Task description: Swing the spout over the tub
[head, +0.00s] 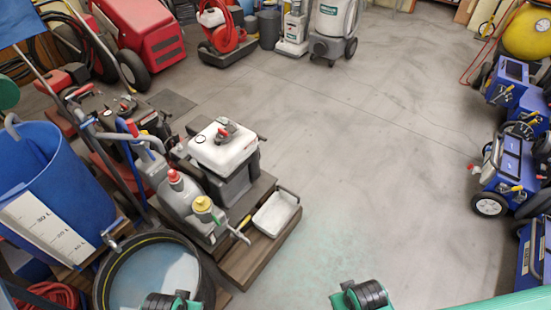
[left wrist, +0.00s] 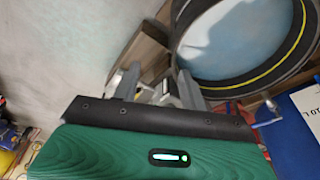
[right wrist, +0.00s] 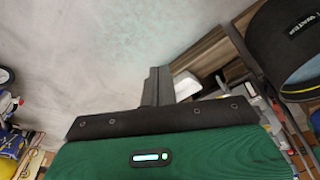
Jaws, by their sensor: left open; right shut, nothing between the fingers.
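The tub (head: 109,289) is black and round with a yellow stripe and pale liquid inside, at the lower left of the head view. It also shows in the left wrist view (left wrist: 283,63) and right wrist view (right wrist: 287,60). A small metal spout (head: 114,240) sticks out beside the blue tank, near the tub's rim. What looks like the same spout shows at the right of the left wrist view (left wrist: 268,110). My left gripper (left wrist: 158,88) is open beside the tub, with grey metal parts behind its fingers. My right gripper (right wrist: 157,85) is shut and empty above the floor.
The blue tank (head: 35,160) with litre marks stands left of the tub. A wooden platform (head: 262,250) behind the tub carries bottles, a white-topped machine (head: 222,147) and a white tray (head: 275,214). Blue machines (head: 505,165) line the right. The middle floor is clear.

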